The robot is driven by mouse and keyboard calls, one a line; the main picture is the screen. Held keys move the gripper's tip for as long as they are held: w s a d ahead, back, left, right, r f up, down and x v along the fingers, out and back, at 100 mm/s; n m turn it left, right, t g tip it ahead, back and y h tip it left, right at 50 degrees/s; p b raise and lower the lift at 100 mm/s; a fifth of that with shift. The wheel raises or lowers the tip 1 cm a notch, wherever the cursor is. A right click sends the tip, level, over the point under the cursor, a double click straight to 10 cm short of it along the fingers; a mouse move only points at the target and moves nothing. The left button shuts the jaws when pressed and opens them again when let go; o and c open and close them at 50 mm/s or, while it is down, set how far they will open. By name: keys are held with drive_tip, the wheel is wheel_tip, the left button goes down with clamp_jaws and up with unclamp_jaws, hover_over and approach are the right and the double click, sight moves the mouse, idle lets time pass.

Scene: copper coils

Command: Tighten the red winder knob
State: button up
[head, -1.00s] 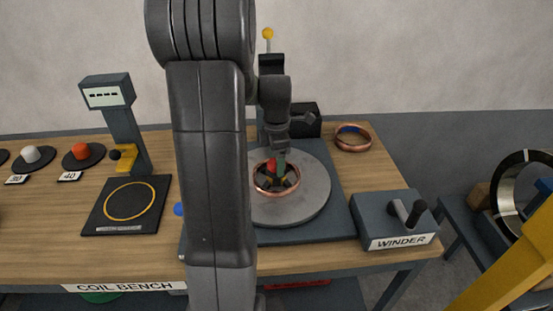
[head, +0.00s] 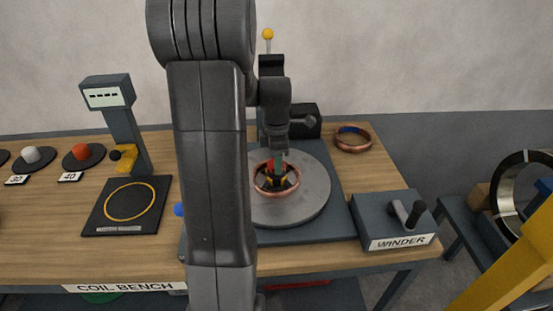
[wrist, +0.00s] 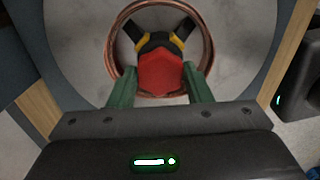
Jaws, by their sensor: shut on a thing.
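The red winder knob (wrist: 165,74) sits at the hub of the round grey winder plate (head: 314,199), inside a copper coil (wrist: 114,57). In the wrist view my gripper (wrist: 160,70) has its two green fingers on either side of the knob, shut on it. Black arms with yellow parts spread from the hub beyond the knob, towards the coil. In the head view my gripper (head: 277,166) points down over the hub and hides most of the knob. The coil (head: 258,188) lies around the hub there, partly behind my arm.
The grey winder box (head: 376,222) with a black-handled crank stands at the front right. Another copper coil (head: 354,145) lies at the back right. A scale with a display (head: 108,96) stands left. My arm hides the plate's left side.

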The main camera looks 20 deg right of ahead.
drive_tip(key=m, duration=0.4)
drive_tip(key=shift+p, duration=0.3)
drive_tip(key=m, duration=0.4)
drive_tip(key=shift+m, duration=0.4)
drive_tip(key=m, duration=0.4)
drive_tip(key=shift+m+p, duration=0.3)
drive_tip(key=shift+p, duration=0.1)
drive_tip(key=m, duration=1.2)
drive_tip(key=shift+m+p, duration=0.3)
drive_tip(key=m, duration=0.4)
drive_tip(key=shift+m, duration=2.3)
